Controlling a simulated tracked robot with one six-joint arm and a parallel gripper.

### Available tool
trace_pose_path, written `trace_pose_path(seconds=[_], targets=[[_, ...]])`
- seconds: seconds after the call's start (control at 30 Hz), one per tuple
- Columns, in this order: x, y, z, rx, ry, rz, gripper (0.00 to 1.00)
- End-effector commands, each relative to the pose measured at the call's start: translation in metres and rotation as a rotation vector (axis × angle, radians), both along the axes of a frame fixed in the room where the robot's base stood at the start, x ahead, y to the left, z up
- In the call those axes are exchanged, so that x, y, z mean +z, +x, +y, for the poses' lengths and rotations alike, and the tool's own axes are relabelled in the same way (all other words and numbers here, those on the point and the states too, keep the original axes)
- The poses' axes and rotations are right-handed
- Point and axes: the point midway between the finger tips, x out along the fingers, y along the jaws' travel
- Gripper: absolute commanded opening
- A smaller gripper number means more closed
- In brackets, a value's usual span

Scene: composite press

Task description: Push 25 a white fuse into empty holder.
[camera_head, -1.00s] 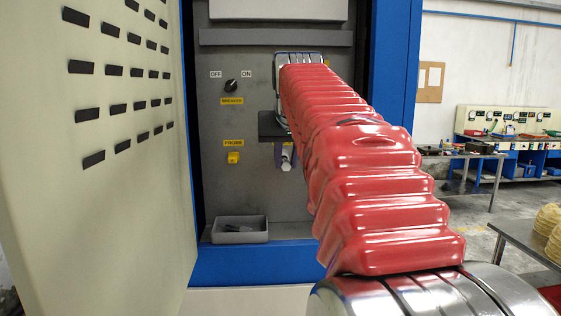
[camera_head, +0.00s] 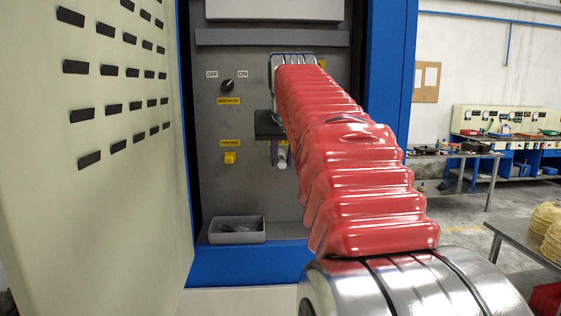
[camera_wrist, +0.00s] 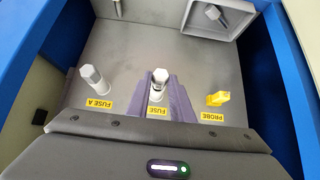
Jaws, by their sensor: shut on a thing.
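My gripper (camera_wrist: 160,103) has purple fingers and is shut on a white fuse (camera_wrist: 157,90) in the middle of the wrist view. The fuse points at the grey panel, above a yellow "FUSE" label that the fingers partly cover. The holder behind it is hidden, so I cannot tell how deep the fuse sits. In the head view the white fuse (camera_head: 282,158) shows small below my dark wrist part, close to the panel. A second white fuse (camera_wrist: 93,79) stands in the "FUSE A" position to the left in the wrist view.
A yellow probe (camera_wrist: 218,98) sticks out to the right in the wrist view. A grey tray (camera_head: 237,230) below holds small items. A breaker knob (camera_head: 227,86) is on the panel. The open cabinet door (camera_head: 120,200) stands at left, and the blue frame (camera_head: 390,100) at right.

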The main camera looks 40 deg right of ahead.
Motion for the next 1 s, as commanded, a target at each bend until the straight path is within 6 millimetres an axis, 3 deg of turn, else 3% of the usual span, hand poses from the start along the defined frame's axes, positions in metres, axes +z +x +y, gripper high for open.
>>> trace_pose_path(seconds=[1.0], targets=[[0.000,0.013,-0.009,0.000,0.000,0.000,0.00]])
